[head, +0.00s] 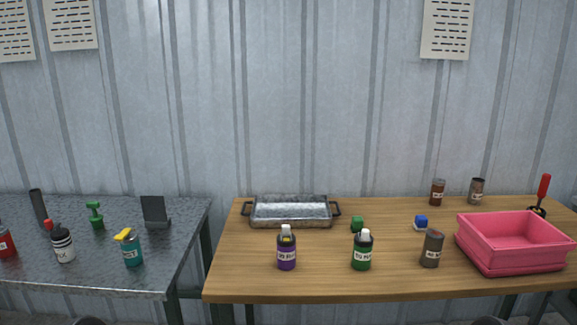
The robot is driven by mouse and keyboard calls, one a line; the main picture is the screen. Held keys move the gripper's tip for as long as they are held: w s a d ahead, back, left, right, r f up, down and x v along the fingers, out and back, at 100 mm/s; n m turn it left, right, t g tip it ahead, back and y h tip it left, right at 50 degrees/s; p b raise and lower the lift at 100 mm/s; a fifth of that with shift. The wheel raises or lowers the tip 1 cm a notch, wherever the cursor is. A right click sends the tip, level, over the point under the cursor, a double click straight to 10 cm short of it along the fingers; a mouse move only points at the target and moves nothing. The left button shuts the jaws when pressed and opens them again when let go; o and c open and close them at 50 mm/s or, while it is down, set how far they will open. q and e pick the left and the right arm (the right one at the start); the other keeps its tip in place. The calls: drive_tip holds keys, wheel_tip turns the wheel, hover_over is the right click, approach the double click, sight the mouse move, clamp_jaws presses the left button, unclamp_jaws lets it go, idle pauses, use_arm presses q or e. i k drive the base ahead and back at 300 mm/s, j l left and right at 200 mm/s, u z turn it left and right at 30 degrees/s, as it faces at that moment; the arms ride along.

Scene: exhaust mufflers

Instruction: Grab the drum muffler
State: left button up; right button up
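No object is plainly readable as the drum muffler; the labels are too small to read fully. Three small labelled cylinders on the wooden table could match. A dark grey one (432,249) stands upright at the front, left of the pink bin. A reddish-brown one (438,192) and a grey-brown one (477,191) stand upright at the back, behind the bin. Neither of my grippers is recognisable; only dark rounded shapes show at the bottom edge.
The wooden table (330,287) also holds a pink bin (512,260), a metal tray (291,222), a purple bottle (286,251) and a green bottle (362,252). A gap separates it from the grey table (95,275), which holds several bottles and tools. A metal wall stands behind.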

sight(432, 251)
drive_tip(key=z, duration=1.85)
drive_tip(key=i+j, duration=0.1)
drive_tip(key=i, duration=0.4)
drive_tip(key=i+j, duration=0.1)
drive_tip(key=i, duration=0.35)
